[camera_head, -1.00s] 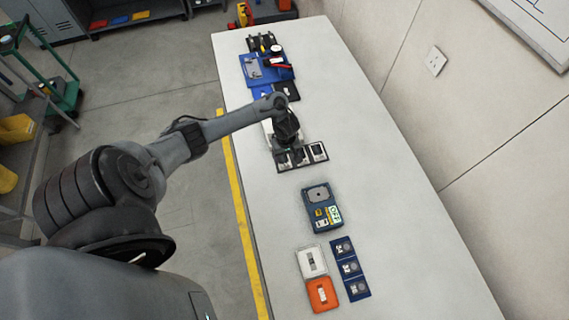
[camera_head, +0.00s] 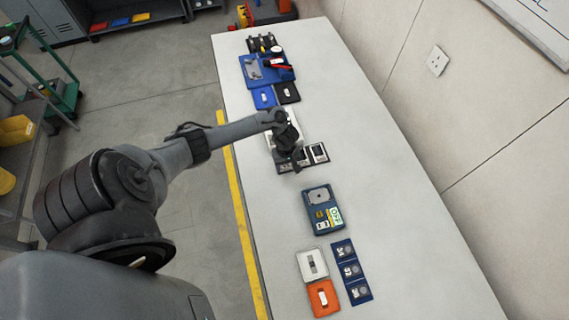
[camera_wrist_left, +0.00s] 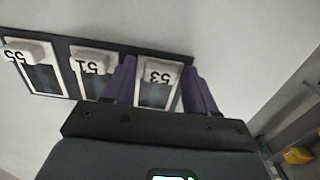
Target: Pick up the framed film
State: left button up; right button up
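A dark holder (camera_wrist_left: 58,52) carries three white-framed films, marked 55, 51 and 53 on white tabs. The 53 framed film (camera_wrist_left: 155,93) lies at the right end in the left wrist view. My left gripper (camera_wrist_left: 160,78) is open, its two purple fingers on either side of the 53 film and no visible grip on it. In the head view my left gripper (camera_head: 295,166) is over the holder (camera_head: 311,161) and hides part of it. One framed film (camera_head: 319,152) shows clear at its right end. My right gripper is not in view.
A blue mat (camera_head: 254,82) with tools lies at the far end. The bench's right side is clear.

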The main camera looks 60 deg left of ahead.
pick_arm(q)
jog(key=shift+c, duration=1.4)
jog(key=shift+r, duration=0.15)
